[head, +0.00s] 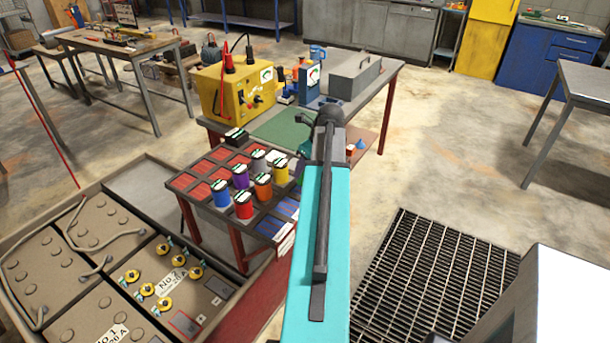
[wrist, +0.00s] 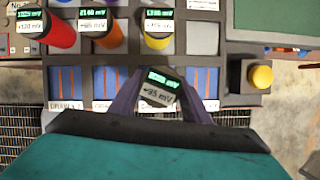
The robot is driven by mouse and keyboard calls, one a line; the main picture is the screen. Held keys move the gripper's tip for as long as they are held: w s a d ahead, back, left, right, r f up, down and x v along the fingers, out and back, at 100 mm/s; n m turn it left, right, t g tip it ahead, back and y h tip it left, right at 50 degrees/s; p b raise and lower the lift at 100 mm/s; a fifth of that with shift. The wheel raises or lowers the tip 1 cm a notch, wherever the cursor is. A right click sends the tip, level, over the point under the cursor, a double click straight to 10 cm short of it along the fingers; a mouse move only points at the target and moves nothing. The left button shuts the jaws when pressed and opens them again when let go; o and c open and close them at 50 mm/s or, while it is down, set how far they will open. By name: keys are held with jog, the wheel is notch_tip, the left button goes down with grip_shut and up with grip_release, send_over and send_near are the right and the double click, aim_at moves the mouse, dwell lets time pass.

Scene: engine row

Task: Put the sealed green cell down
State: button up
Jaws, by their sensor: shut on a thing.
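In the wrist view my gripper (wrist: 160,98) is shut on a cell (wrist: 157,86), with a dark finger on each side. Only the cell's top shows, with a lit green display and a white label that seems to read -95 mV. Its body colour is hidden, so I cannot confirm that it is green. The held cell appears over or near the row of blue slots (wrist: 98,82), slightly tilted in the picture. I cannot tell its height above them. In the head view my arm hides the gripper's hold.
The rack (head: 208,165) has red and blue slots. Several coloured cells stand on it, including red (wrist: 60,35), orange (wrist: 103,38) and yellow (wrist: 158,35) ones. A yellow button (wrist: 261,77) is at right. A yellow tester (head: 237,90) stands on the bench behind.

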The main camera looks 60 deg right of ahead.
jog(key=shift+f+p, duration=0.65)
jog(key=shift+f, duration=1.05)
jog(key=shift+f, duration=0.1)
jog(key=o, duration=1.5)
jog(key=shift+b+v, duration=1.1)
jog(key=shift+v, duration=4.95)
